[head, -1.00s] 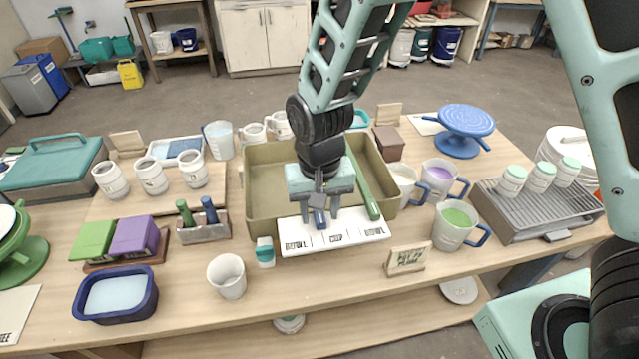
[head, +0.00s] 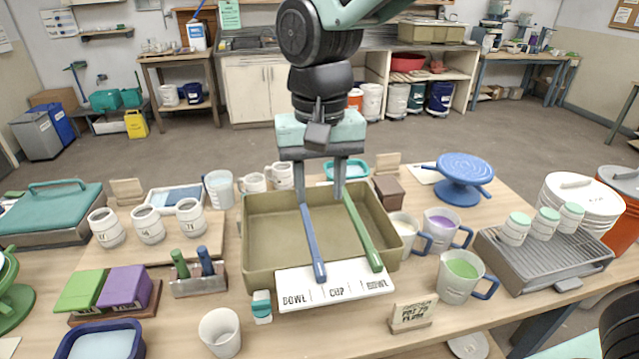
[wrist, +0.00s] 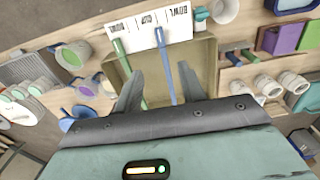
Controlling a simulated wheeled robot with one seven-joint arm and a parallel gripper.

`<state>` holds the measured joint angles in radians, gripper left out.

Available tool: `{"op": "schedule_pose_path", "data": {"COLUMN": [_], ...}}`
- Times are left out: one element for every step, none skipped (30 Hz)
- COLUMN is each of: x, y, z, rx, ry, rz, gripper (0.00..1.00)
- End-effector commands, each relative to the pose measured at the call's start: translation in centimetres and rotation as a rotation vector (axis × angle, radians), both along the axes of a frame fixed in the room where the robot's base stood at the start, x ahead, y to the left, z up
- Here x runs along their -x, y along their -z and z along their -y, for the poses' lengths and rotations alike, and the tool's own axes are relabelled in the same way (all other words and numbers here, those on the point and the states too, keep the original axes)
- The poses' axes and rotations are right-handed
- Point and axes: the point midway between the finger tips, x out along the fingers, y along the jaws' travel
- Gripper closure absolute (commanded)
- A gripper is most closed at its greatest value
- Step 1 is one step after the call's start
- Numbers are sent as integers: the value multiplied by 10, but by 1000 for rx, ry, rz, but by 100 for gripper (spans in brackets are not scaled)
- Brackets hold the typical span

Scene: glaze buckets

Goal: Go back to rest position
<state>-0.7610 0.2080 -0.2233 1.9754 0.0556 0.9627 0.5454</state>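My gripper (head: 321,190) is raised above the back of the olive basin (head: 262,262), with its fingers spread and nothing between them. In the wrist view my gripper (wrist: 158,88) is also open and empty. A blue-handled tool (head: 311,243) and a green-handled tool (head: 363,233) lie across the basin, their ends over the white board (head: 335,288) marked BOWL, CUP, BOWL. The blue tool (wrist: 164,62) and the green tool (wrist: 127,72) also show in the wrist view, below the gripper and apart from it.
Pitchers with purple (head: 441,228) and green (head: 461,275) contents stand right of the basin, near a grey rack (head: 545,265). Numbered cups (head: 147,226) stand to the left. A blue turntable (head: 464,178) is at the back right. The air around the arm looks clear.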

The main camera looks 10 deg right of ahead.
Motion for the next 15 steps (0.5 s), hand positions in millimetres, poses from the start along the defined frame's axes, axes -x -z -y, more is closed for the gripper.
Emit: {"op": "schedule_pose_path", "data": {"x": [0,0,0,0,0,0,0,0,0,0,5,13,21,32,48], "y": [-1,-1,-1,-1,-1,-1,-1,-1,-1,-1,1,3,6,8,13], "z": [0,0,0,0,0,0,0,0,0,0,1,1,2,3,4], "rx": [0,0,0,0,0,0,0,0,0,0,-5,-13,-22,-31,-46], "ry": [0,0,0,0,0,0,0,0,0,-1,-14,-44,-74,-111,-172], "rz": [0,0,0,0,0,0,0,0,0,0,-4,-10,-12,-16,-20], "gripper": [60,60,60,60,60,60,60,60,60,60,60,60,60,60,60]}}
